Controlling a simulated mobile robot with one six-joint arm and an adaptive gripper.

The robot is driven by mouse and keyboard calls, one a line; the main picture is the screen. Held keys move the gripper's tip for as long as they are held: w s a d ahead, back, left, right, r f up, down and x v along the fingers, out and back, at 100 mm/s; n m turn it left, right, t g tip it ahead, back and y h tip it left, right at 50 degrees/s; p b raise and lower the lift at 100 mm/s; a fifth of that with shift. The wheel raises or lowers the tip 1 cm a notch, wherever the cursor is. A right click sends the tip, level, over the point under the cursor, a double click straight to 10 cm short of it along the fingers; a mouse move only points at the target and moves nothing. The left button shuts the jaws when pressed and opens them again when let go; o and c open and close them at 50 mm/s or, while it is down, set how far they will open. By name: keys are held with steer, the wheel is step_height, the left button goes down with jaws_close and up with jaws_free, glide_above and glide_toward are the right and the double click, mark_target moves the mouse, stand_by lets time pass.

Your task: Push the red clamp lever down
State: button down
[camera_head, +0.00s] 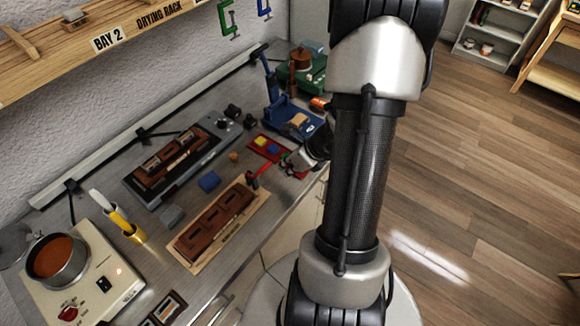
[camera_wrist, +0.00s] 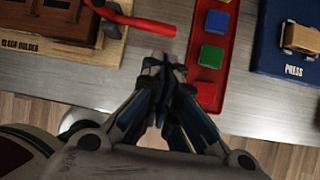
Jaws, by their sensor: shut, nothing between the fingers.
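The red clamp lever (camera_head: 259,174) rises from the right end of the wooden block holder (camera_head: 186,262) in the head view. In the wrist view the red lever (camera_wrist: 135,19) reaches rightward from the holder at the top left. Its free end lies a little above my fingertips in the picture. Whether the tips touch the lever cannot be told. In the head view my gripper (camera_head: 290,160) is small and partly hidden by my arm.
A red tray (camera_wrist: 222,72) with coloured blocks lies just right of my fingertips. A blue press (camera_wrist: 265,40) stands beyond it. A grey fixture (camera_head: 140,190), a blue block (camera_head: 209,181) and a hot plate with a pot (camera_head: 57,262) share the metal bench.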

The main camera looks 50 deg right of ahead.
steer(key=b+x, duration=0.2)
steer(key=x, duration=0.3)
steer(key=shift+w+f, duration=0.2)
steer(key=shift+f, duration=0.1)
steer(key=shift+d, duration=0.1)
